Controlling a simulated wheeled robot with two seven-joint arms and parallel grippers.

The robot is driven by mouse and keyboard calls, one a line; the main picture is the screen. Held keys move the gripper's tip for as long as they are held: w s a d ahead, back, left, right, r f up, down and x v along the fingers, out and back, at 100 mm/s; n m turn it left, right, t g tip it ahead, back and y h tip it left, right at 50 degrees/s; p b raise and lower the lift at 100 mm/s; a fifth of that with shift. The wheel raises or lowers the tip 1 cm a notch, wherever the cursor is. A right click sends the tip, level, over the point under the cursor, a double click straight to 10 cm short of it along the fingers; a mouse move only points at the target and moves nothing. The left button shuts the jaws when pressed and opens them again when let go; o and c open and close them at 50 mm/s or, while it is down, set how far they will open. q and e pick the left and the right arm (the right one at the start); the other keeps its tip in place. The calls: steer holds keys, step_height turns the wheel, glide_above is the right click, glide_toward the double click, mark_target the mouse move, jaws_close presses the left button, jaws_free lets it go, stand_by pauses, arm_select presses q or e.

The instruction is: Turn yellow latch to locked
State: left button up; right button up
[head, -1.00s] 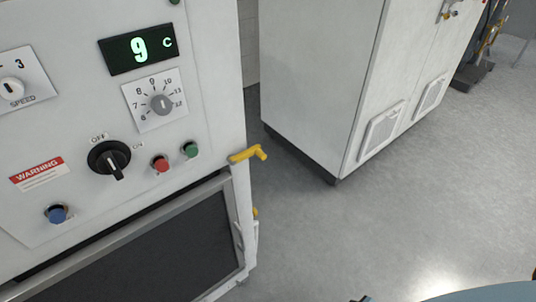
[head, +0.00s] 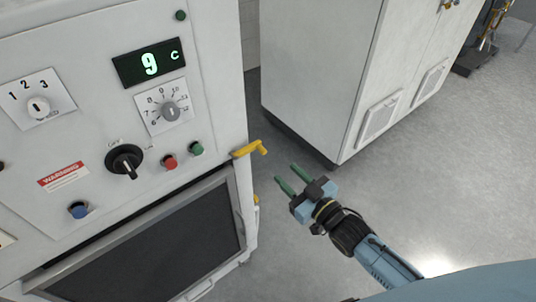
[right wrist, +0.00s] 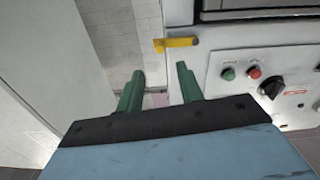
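The yellow latch (head: 250,149) sticks out from the right edge of the white washer's front, at the top corner of the dark door. Its handle points to the right, with a short bent tip. It also shows in the right wrist view (right wrist: 176,43), ahead of the fingers and a little above them. My right gripper (head: 289,180) has two green fingers set apart with nothing between them. It is below and to the right of the latch, not touching it. In the right wrist view the open fingers (right wrist: 159,85) point towards the washer. My left gripper is not in view.
The washer's panel (head: 100,130) carries knobs, buttons and a display reading 9 C. Below it is the dark door window (head: 150,245). A second yellow piece (head: 256,199) sits lower on the door's edge. A white cabinet (head: 320,80) stands behind. Grey floor between is clear.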

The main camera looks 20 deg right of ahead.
mark_target(265, 153)
steer(key=x, duration=0.9)
steer(key=shift+w+b, duration=0.2)
steer(key=shift+b, duration=0.2)
steer(key=shift+f, duration=0.1)
jaws_close()
